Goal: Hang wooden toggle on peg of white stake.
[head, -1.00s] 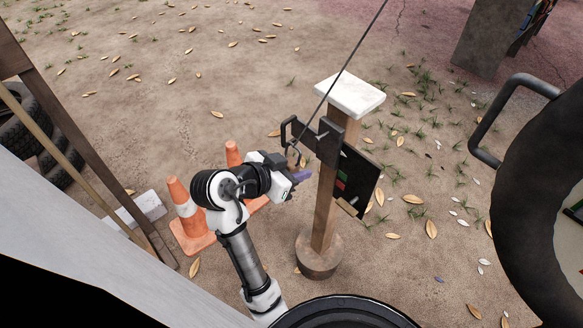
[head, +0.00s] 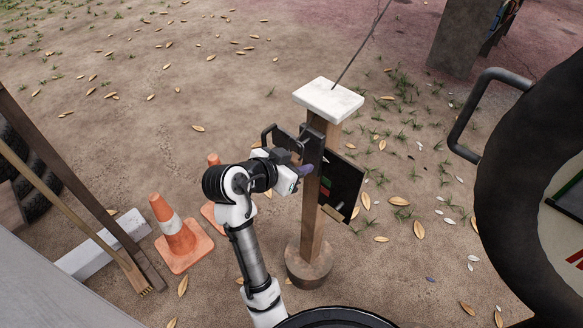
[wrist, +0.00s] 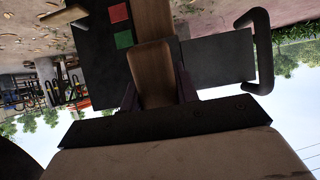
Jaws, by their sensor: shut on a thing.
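The white stake is a brown wooden post (head: 313,215) with a white cap (head: 328,98), standing upright on a round base. My gripper (head: 304,170) is at the left side of the post, below the cap. In the wrist view, a wooden piece that looks like the toggle (wrist: 152,72) is between the purple fingers of my gripper (wrist: 157,98), which is shut on it. The post (wrist: 153,14) is right behind the toggle; I cannot tell whether they touch. In the head view the toggle is hidden by my gripper. I cannot make out the peg clearly.
A dark panel with red and green squares (head: 345,185) is on the post's right side. A black handle (head: 268,136) sticks out left. A thin cord (head: 362,42) rises from the cap area. Orange cones (head: 178,235) stand left; a large black rounded body (head: 520,190) is right.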

